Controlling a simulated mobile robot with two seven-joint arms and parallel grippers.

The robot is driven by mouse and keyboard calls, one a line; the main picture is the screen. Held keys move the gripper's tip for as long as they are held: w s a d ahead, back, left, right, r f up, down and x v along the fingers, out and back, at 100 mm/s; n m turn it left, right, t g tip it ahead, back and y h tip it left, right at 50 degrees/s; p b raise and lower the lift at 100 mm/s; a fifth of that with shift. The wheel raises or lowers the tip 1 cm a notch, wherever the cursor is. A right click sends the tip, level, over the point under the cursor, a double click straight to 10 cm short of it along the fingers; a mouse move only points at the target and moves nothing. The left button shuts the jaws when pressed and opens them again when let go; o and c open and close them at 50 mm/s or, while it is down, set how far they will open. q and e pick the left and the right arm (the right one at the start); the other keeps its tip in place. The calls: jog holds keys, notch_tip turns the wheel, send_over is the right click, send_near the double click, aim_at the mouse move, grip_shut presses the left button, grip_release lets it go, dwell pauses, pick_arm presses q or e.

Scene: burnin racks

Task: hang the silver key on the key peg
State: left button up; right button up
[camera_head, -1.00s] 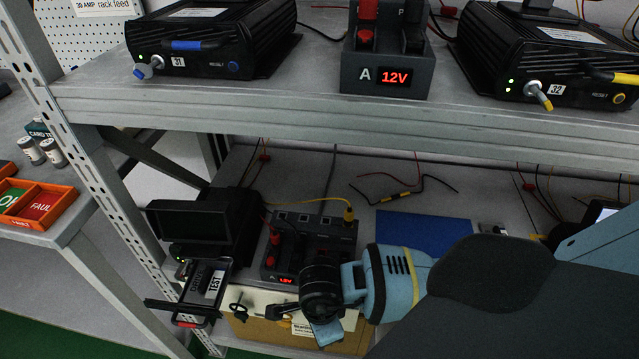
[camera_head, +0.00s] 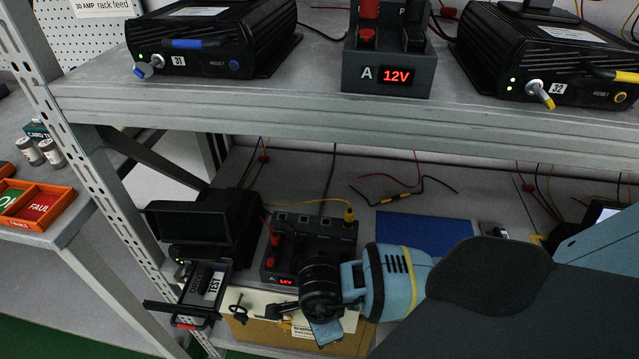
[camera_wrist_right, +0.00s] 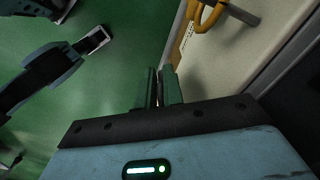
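My right gripper (camera_wrist_right: 160,88) shows in the right wrist view with its two green fingers close together. A thin, pale sliver sits between them, seen edge-on. It looks like the silver key, but its outline is hidden. A yellow, ring-like thing (camera_wrist_right: 205,14) is at the top of the wrist view, beside a short grey peg (camera_wrist_right: 243,15). A dark, key-like shape (camera_head: 239,309) is at the box front. My left gripper is not in view.
A black monitor (camera_head: 195,222) and a dark 12V supply (camera_head: 310,250) stand on the lower shelf, close behind my right gripper. A blue mat (camera_head: 425,232) lies to the right. The upper shelf's edge (camera_head: 330,120) crosses above. Open green floor (camera_wrist_right: 110,70) shows in the wrist view.

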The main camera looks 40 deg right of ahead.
jog(key=o, duration=0.4)
jog(key=shift+s+d+f, duration=0.15)
jog(key=shift+d+f, duration=0.1)
jog(key=shift+d, duration=0.15)
jog(key=shift+c, duration=0.2)
jog(key=shift+s, duration=0.1)
jog(key=r, duration=0.4)
jog(key=r+p, duration=0.1)
jog(key=r, duration=0.2)
jog(key=shift+w+a, duration=0.2)
jog(key=shift+w, duration=0.1)
jog(key=shift+a+r, duration=0.1)
jog(key=shift+r, duration=0.55)
